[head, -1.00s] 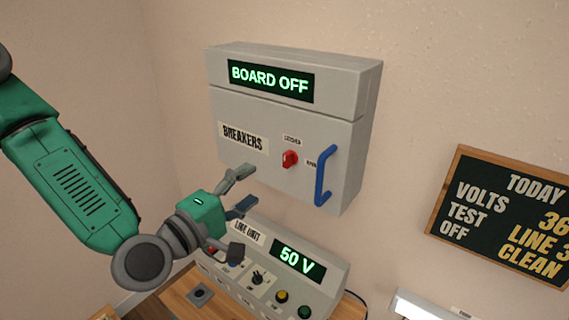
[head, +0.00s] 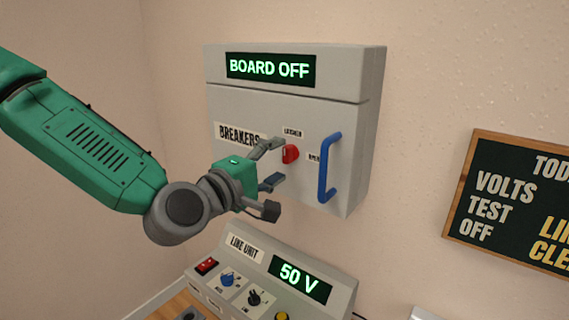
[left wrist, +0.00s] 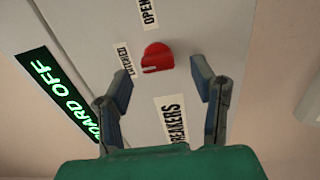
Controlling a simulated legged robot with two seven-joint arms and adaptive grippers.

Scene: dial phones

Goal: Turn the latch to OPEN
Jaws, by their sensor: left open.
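The red latch knob (head: 290,154) is on the front of the grey breaker box (head: 230,103), between a LATCHED label (head: 292,132) above it and a partly hidden OPEN label (head: 313,156) to its right. A pale mark on the knob in the left wrist view (left wrist: 158,58) lies on the side of the LATCHED label. My left gripper (head: 276,163) is open and close to the knob. In the left wrist view its fingers (left wrist: 160,82) stand apart, with the knob ahead between their tips. I see no contact. My right gripper is not in view.
A blue handle (head: 328,167) stands out from the box just right of the latch. Below is the line unit (head: 345,285) with switches, knobs and a 50 V display. A framed board (head: 510,200) hangs at the right. The box display reads BOARD OFF.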

